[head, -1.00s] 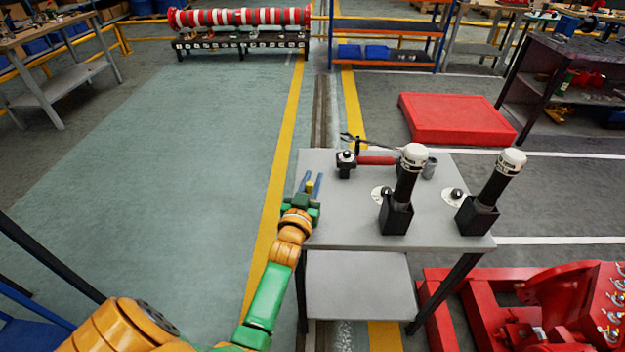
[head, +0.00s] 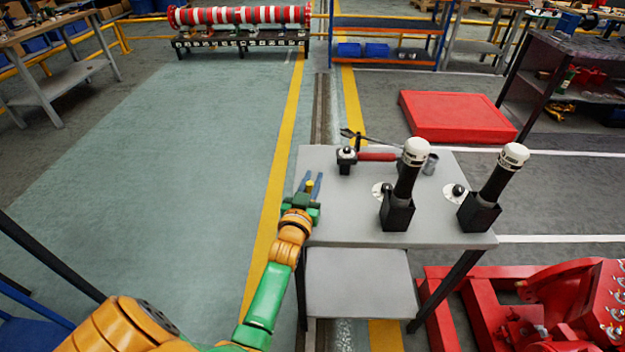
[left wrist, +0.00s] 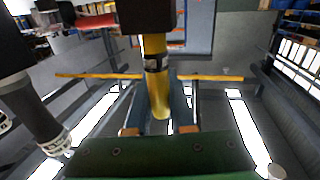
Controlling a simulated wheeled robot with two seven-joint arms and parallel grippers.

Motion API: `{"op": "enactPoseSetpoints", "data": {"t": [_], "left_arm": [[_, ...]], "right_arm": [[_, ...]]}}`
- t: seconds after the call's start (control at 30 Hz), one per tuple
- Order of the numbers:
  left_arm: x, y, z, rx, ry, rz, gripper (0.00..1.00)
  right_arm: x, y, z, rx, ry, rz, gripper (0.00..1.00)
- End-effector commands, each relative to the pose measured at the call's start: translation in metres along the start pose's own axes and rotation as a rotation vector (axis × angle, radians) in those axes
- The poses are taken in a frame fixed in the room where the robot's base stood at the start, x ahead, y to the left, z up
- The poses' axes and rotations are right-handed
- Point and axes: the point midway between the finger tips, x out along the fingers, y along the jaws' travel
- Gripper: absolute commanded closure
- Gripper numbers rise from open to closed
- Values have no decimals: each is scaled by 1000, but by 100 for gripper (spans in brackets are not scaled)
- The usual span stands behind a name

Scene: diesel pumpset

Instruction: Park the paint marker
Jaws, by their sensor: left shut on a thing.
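My left gripper (head: 310,186) is above the left edge of the grey table (head: 340,225), with its blue fingers pointing away from me. It is shut on the paint marker (head: 310,185), of which only a small yellow part shows in the head view. In the left wrist view the marker (left wrist: 155,45) is a yellow barrel with a dark and white band, standing between the fingers. A dark block (left wrist: 140,14) is at its far end; I cannot tell whether it belongs to the marker. My right gripper is not in view.
On the table stand two black tools with white caps (head: 405,182) (head: 490,188) in black holders. Behind are a red-handled tool (head: 377,156) and a small grey cup (head: 430,164). The table's front middle is bare. Red machinery (head: 560,310) stands at the lower right.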

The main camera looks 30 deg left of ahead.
Motion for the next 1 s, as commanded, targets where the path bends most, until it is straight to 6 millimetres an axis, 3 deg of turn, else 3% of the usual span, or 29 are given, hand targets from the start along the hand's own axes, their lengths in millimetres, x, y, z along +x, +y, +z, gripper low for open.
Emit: {"op": "enactPoseSetpoints", "data": {"t": [0.3, 0.33, 0.43, 0.77, 1.0], "left_arm": [[0, 0, 7, 0, 0, 0, 100], [0, 0, 6, 0, 0, 0, 71], [0, 0, 6, 0, 0, 0, 44], [-5, 0, 6, 0, -1, 0, 44], [-54, 0, 7, 0, -3, -1, 44]], "right_arm": [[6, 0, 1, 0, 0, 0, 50], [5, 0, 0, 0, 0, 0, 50], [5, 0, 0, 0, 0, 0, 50], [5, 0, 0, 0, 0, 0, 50], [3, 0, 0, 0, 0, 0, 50]]}}
